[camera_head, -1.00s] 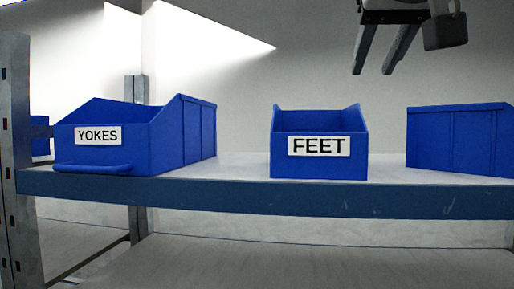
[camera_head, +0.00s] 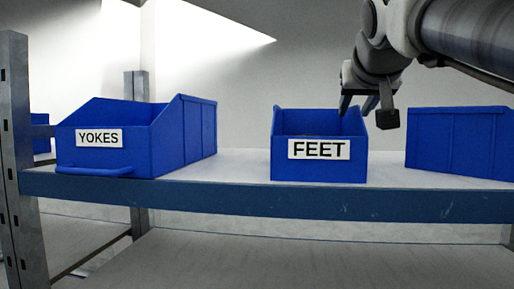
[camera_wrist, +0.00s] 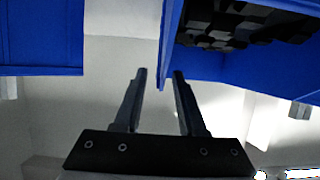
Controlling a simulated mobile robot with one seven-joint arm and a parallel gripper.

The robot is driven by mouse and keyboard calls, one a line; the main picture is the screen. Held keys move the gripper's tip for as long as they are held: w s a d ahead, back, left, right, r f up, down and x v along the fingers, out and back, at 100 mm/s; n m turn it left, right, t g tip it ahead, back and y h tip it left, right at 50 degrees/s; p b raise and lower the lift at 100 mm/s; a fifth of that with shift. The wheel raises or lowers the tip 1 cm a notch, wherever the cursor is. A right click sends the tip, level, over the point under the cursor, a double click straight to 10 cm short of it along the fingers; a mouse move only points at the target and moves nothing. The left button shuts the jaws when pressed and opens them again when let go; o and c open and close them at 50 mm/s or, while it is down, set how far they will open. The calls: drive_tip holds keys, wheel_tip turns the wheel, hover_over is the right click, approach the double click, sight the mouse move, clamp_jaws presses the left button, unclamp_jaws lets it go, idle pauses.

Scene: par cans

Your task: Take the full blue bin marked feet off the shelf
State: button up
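The blue bin marked FEET (camera_head: 319,165) stands upright on the shelf (camera_head: 240,195), in the middle of the head view. The wrist view shows this bin (camera_wrist: 205,66) at upper right, with several dark blocks (camera_wrist: 235,25) inside. My gripper (camera_head: 356,112) is at the bin's right side, near its rim. Its fingers are apart and hold nothing. In the wrist view the bin's side wall lies in line with the gap between the fingertips (camera_wrist: 160,74). I cannot tell whether the fingers reach down past the rim.
A blue bin marked YOKES (camera_head: 180,140) stands to the left. Another blue bin (camera_head: 455,140) stands to the right, and a blue bin also shows at the wrist view's upper left (camera_wrist: 40,40). A metal upright (camera_head: 15,150) bounds the shelf at left. The lower shelf (camera_head: 300,262) looks bare.

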sight(352, 114)
drive_tip(key=shift+x, duration=1.6)
clamp_jaws()
drive_tip(key=shift+r, duration=0.15)
